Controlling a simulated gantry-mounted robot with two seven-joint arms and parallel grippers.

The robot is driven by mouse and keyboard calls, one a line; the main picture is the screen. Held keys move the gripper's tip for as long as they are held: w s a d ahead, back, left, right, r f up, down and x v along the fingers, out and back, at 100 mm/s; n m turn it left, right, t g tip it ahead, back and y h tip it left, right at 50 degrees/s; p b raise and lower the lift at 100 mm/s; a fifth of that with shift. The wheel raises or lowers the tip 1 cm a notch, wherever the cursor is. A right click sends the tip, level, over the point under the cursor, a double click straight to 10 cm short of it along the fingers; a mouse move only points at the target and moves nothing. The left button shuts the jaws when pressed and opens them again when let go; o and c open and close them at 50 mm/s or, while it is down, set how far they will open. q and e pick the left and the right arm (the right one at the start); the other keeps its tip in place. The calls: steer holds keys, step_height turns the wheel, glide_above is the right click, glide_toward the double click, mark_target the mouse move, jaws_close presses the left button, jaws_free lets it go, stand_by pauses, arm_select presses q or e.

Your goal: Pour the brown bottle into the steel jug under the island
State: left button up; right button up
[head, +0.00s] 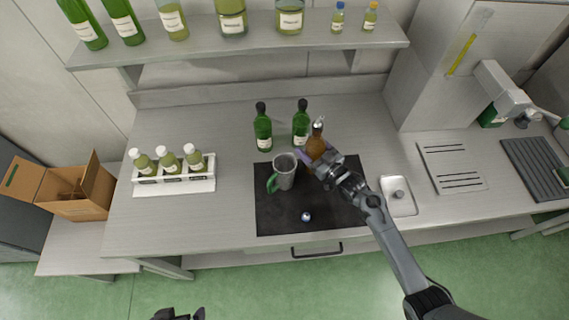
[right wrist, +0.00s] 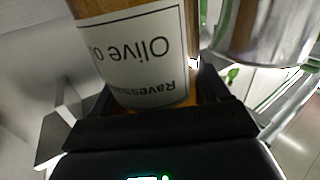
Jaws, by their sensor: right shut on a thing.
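The brown bottle (head: 316,147) has a metal pour spout and stands nearly upright. My right gripper (head: 322,162) is shut on it; the right wrist view shows its "Olive o…" label (right wrist: 140,58) between the fingers (right wrist: 150,105). The steel jug (head: 286,171) with a green handle stands on the black mat (head: 275,222), just left of the bottle. Its shiny wall (right wrist: 270,30) shows close beside the bottle in the right wrist view. I cannot tell whether the bottle's base is clear of the mat. My left gripper (head: 180,314) is at the bottom edge, partly cut off, its tips apart.
Two green bottles (head: 263,130) (head: 301,124) stand behind the jug. A white rack (head: 174,186) with small bottles is at left. A small shiny ball (head: 306,216) lies on the mat's front. A lidded steel tray (head: 397,196) is at right. A bottle shelf (head: 240,47) overhangs the back.

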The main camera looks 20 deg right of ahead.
steer(key=f+n+b, duration=0.1)
steer(key=f+b, duration=0.1)
steer(key=f, duration=0.1)
steer(key=shift+d+f, duration=0.15)
steer(key=shift+d, duration=0.05)
steer(key=shift+r+n+g+p, duration=0.3)
steer(key=shift+r+n+p, duration=0.05)
steer(key=shift+r+n, duration=0.1)
steer(key=shift+w+d+f+n+h, duration=0.1)
steer(key=shift+d+n+h, duration=0.15)
steer(key=shift+n, duration=0.3)
steer(key=shift+f+n+g, duration=0.15)
steer(key=shift+n+g, duration=0.15)
steer(key=shift+n, duration=0.3)
steer(key=shift+f+n+h, duration=0.2)
steer(key=shift+n+h, duration=0.05)
steer(key=shift+n, duration=0.15)
steer(key=shift+f+n+g+b, duration=0.15)
steer(key=shift+n+g+b, duration=0.15)
steer(key=shift+n+b, duration=0.1)
steer(key=shift+d+f+n+h+b, duration=0.35)
steer(key=shift+d+n+h, duration=0.1)
steer(key=shift+n, duration=0.15)
steer(key=shift+d+f, duration=0.1)
steer(key=shift+f, duration=0.05)
steer(key=shift+s+n, duration=0.2)
steer(key=shift+n, duration=0.1)
